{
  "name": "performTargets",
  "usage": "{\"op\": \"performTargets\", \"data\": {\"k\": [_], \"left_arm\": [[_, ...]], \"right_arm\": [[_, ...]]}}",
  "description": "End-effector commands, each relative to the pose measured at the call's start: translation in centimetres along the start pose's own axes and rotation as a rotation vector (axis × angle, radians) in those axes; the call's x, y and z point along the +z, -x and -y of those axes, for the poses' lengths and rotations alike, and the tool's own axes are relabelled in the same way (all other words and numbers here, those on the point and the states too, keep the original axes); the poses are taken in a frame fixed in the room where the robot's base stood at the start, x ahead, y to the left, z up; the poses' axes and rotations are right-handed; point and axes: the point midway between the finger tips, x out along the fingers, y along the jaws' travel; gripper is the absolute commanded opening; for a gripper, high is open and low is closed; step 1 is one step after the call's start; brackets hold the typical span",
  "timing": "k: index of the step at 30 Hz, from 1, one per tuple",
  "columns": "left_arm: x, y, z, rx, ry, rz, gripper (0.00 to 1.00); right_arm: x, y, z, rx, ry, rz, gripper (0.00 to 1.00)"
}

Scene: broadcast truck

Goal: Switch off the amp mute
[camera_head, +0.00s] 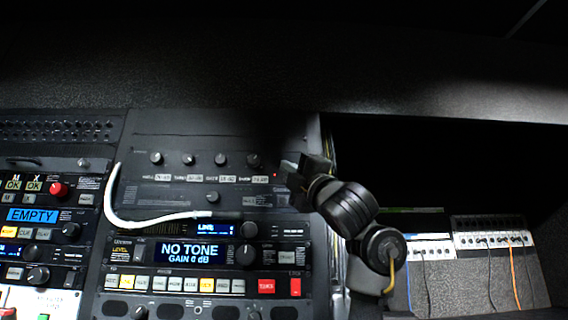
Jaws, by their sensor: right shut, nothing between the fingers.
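My right gripper (301,172) is shut and empty at the right edge of the upper grey knob panel (140,132). Its fingers point up and left and cover part of that panel's right side. A tiny red light shows just left of the fingertips. I cannot tell whether the fingers touch the panel. No control is readable as an amp mute. Part of the panel near the gripper is hidden or in dark shadow. My left gripper is not in view.
Below are a screen reading NO TONE, GAIN 0 dB (191,253) and a red button (295,287). A white cable (150,221) loops across the panels. Patch panels with cables (490,232) stand at right.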

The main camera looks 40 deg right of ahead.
Motion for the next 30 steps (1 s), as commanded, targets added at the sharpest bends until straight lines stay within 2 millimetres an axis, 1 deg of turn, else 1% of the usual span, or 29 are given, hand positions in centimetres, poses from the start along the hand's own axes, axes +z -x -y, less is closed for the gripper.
{"op": "performTargets", "data": {"k": [1,2,3,5,7,12,15,19,24,30], "left_arm": [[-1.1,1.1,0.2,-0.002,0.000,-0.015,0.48],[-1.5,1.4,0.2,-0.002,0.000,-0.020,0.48],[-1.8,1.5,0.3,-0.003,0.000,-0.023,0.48],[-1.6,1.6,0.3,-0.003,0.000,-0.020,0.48],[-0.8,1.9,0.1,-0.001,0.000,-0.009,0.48],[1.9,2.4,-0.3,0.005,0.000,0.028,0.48],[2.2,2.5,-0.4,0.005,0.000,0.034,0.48],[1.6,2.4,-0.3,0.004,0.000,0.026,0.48],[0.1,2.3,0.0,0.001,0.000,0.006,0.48],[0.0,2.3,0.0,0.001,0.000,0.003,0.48]], "right_arm": [[0.5,-0.8,-0.1,-0.001,-0.001,0.001,0.00],[0.7,-1.1,0.1,0.000,0.000,0.001,0.00],[0.9,-1.2,0.4,0.000,-0.001,0.002,0.00],[1.2,-1.6,0.9,-0.001,0.001,0.000,0.00],[1.5,-2.0,1.2,0.000,0.000,0.001,0.00],[1.9,-2.6,1.7,0.001,0.000,0.001,0.00],[2.0,-2.7,1.9,0.002,0.001,0.000,0.00],[2.0,-2.6,1.9,0.003,0.001,0.000,0.00],[2.0,-2.6,1.9,0.003,0.000,0.000,0.00],[2.0,-2.6,1.9,0.003,0.000,0.000,0.00]]}}
